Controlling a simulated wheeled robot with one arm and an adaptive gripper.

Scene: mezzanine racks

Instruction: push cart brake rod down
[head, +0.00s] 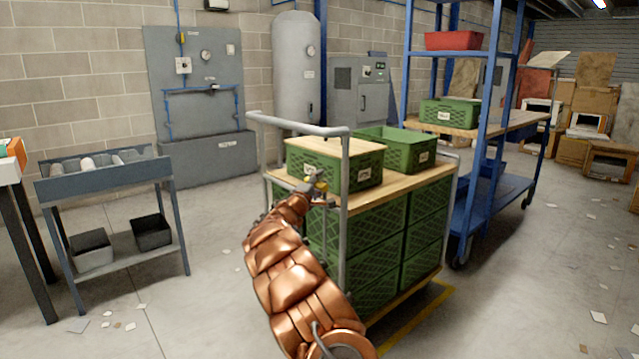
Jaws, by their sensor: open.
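The cart stands in the middle of the head view, with a grey tube handle (346,165) at its near left end and a wooden top deck (418,177). Green crates (323,165) stand on the deck and more are stacked below it. My copper-coloured arm reaches up from the bottom. My gripper (318,184) is open beside the handle frame, in front of the near top crate. A small yellow part shows at the gripper; I cannot tell whether it belongs to the gripper or the cart. I cannot make out the brake rod; my arm hides part of the cart's near end.
A grey bin stand (100,180) is at the left, with dark bins on its lower shelf. A blue rack (490,125) stands close behind the cart's right side. Open floor (215,260) lies between stand and cart, with paper scraps scattered about.

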